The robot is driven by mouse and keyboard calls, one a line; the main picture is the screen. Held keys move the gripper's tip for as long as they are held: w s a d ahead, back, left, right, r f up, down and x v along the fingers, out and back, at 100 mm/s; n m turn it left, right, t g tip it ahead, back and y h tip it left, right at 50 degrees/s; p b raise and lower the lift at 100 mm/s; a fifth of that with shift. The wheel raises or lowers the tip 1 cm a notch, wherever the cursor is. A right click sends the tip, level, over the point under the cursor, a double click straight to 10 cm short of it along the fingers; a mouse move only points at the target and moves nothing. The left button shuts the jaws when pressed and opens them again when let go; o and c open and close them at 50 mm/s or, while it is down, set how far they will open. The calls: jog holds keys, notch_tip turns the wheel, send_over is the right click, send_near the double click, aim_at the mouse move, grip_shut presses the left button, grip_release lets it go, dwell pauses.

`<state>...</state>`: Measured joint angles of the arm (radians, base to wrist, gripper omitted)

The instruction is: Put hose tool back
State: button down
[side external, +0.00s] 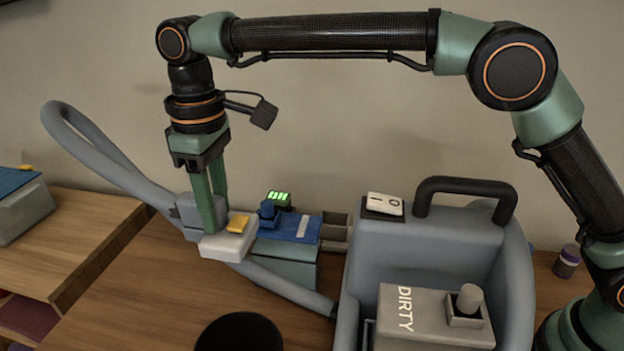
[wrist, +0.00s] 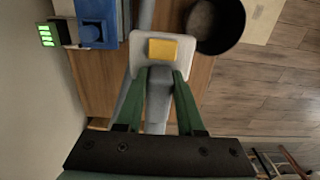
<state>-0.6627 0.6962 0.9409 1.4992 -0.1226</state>
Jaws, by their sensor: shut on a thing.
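The hose tool (side external: 222,246) has a white head with a yellow button and a grey body joined to a grey hose (side external: 85,150). My gripper (side external: 212,228) points down with its green fingers shut on the tool's grey body, just behind the white head. In the wrist view, the fingers (wrist: 161,74) lie on both sides of the grey body, with the white head (wrist: 188,45) beyond them. The grey machine (side external: 430,240), with a black handle, a switch and a tank marked DIRTY, stands to the right. I cannot tell whether the tool touches anything beneath it.
A blue-topped block (side external: 290,228) with green lights (side external: 278,198) is close to the right of the tool. Grey brackets (side external: 337,232) link it toward the machine. A dark round container (side external: 238,333) stands at the front. A purple-capped jar (side external: 567,262) is far right.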

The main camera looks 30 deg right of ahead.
jog(key=shift+w+d+f, duration=0.15)
jog(key=shift+w+f, duration=0.05)
jog(key=shift+w, duration=0.1)
notch_tip(320, 180, down, 20)
jog(key=shift+r, duration=0.2)
jog(key=shift+f, duration=0.1)
jog(key=c, duration=0.5)
grip_release()
